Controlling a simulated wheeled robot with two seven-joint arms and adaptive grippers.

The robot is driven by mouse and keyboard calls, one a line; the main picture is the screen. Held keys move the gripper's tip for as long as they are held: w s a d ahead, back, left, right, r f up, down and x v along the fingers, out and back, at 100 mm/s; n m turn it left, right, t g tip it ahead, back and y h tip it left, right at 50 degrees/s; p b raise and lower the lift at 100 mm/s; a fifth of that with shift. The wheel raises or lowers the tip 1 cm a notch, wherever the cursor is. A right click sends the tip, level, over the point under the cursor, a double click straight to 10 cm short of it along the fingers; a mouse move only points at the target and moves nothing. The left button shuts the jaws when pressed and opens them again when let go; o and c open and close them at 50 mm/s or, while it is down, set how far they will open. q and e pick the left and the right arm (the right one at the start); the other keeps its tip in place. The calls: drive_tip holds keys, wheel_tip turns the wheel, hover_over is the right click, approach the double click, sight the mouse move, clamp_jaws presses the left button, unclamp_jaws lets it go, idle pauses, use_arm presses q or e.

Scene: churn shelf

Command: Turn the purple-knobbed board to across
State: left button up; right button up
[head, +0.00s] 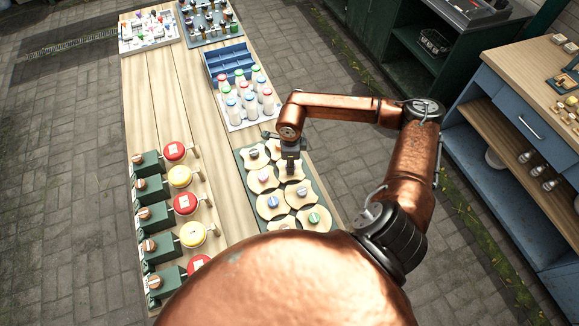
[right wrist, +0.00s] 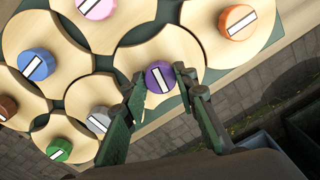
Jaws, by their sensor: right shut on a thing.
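The purple knob (right wrist: 158,78) sits on a pale wooden board (right wrist: 178,45) with scooped edges, and shows between my right fingertips in the right wrist view. The white bar on the knob runs close to upright in that picture, tilted a little. My right gripper (right wrist: 160,80) is shut on the purple knob, one finger on each side. In the head view the right gripper (head: 290,166) reaches down over the far right of the board panel (head: 243,168) and hides the purple knob. My left gripper is not in view.
Neighbouring boards carry grey (right wrist: 99,119), blue (right wrist: 37,64), pink (right wrist: 97,6) and orange (right wrist: 238,21) knobs, close beside the purple one. A blue rack (head: 228,60) and capped bottles (head: 249,98) stand behind. Red and yellow discs (head: 180,177) line the left. Paving lies right of the table.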

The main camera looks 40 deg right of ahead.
drive_tip(key=shift+n+b, duration=0.9)
drive_tip(key=shift+n, duration=0.4)
drive_tip(key=o, duration=1.2)
drive_tip(key=shift+c, duration=0.2)
wheel_tip(320, 180, up, 12)
drive_tip(key=shift+s, duration=0.25)
drive_tip(key=shift+a, duration=0.1)
